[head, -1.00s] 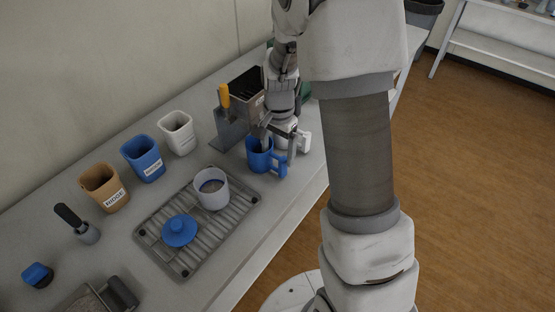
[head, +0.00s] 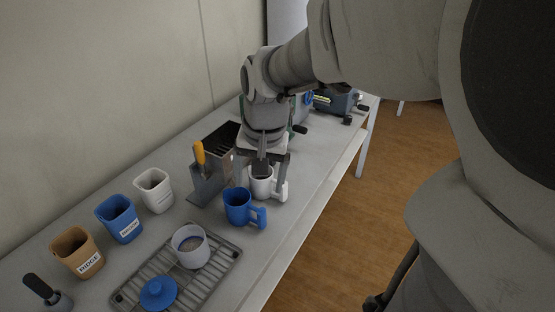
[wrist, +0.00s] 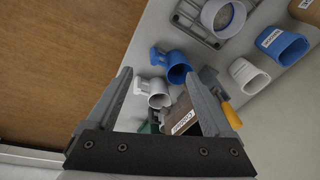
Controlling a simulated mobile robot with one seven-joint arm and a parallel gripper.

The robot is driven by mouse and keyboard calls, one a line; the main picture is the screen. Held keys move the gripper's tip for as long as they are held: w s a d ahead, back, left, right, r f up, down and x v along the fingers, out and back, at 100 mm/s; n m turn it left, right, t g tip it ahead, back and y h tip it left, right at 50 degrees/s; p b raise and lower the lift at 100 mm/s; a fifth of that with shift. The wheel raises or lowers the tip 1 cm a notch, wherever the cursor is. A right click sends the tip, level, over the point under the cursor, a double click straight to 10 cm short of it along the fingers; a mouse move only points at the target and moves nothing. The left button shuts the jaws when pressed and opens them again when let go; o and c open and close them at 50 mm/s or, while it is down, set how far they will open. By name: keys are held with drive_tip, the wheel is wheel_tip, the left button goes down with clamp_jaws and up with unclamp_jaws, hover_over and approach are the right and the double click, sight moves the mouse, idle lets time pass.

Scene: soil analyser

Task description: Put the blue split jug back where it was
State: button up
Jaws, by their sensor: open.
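The blue jug (head: 238,209) stands upright on the bench, its handle toward the front edge. My gripper (head: 262,163) is open and empty, above the white jug and behind the blue one. Whether a split runs through the blue jug is too small to tell.
A dark metal box (head: 216,168) with an orange-handled tool stands left of the jugs. A wire rack (head: 215,274) holds a pale cup (head: 190,250) and a blue lid (head: 158,293). Machines stand behind; bare bench lies right of the jugs.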

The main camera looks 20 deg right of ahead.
drive_tip(key=s+a+r+n+t, duration=0.1)
drive_tip(key=s+r+n+t, duration=0.2)
drive_tip(key=s+r+n, duration=0.3)
drive_tip(key=s, duration=0.5)
drive_tip(key=shift+s+a, duration=0.15)
drive_tip(key=shift+s, duration=0.25)
drive_tip(key=shift+a, duration=0.1)
